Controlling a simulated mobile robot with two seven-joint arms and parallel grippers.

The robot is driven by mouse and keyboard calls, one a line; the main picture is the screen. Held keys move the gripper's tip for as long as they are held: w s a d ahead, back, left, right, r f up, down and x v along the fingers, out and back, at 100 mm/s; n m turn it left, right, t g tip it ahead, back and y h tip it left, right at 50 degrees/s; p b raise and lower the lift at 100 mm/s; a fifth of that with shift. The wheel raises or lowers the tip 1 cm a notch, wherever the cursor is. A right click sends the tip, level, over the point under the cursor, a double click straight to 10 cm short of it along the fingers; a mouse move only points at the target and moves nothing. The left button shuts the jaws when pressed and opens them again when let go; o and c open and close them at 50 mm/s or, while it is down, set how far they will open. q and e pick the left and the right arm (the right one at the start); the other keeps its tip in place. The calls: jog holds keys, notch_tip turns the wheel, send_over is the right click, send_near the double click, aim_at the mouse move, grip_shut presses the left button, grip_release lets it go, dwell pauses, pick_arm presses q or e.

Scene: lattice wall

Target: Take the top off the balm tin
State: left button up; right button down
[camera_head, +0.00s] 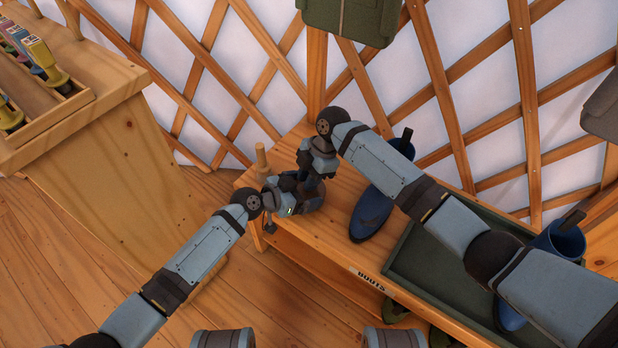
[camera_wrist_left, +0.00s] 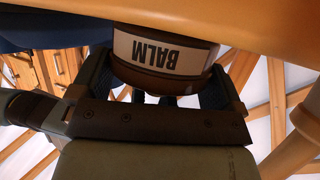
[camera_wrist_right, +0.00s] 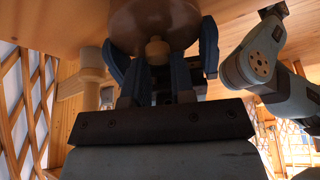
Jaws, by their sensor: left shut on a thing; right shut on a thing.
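The balm tin (camera_wrist_left: 165,62) shows in the left wrist view as a brown round body with a pale label reading BALM, upside down in that picture. My left gripper (camera_wrist_left: 160,90) is shut on it, one finger at each side. In the right wrist view, a round brown top (camera_wrist_right: 150,22) with a small pale wooden knob (camera_wrist_right: 157,50) lies between the fingers of my right gripper (camera_wrist_right: 162,60), which is shut on it. In the head view, my left gripper (camera_head: 288,196) and right gripper (camera_head: 314,172) meet above the bench and mostly hide the tin. I cannot tell whether top and body touch.
The wooden bench (camera_head: 335,240) carries a blue boot (camera_head: 372,212) just right of my grippers and a green tray (camera_head: 425,285) farther right. A wooden peg (camera_head: 262,160) stands close left of them. A wooden cabinet (camera_head: 110,160) is at left; the lattice wall rises behind.

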pick_arm(q)
jog(key=shift+s+a+f, duration=0.15)
jog(key=shift+a+f, duration=0.15)
jog(key=shift+f, duration=0.25)
pick_arm(e)
jog(key=shift+w+a+r, duration=0.1)
jog(key=shift+w+r, duration=0.05)
jog(key=shift+r, duration=0.3)
jog(key=shift+r+g, duration=0.15)
jog(key=shift+g, duration=0.15)
pick_arm(q)
jog(key=shift+r, duration=0.1)
jog(key=shift+d, duration=0.1)
jog(key=shift+r, duration=0.1)
jog(key=shift+d+r, duration=0.1)
pick_arm(e)
jog(key=shift+r, duration=0.1)
jog(key=shift+r, duration=0.9)
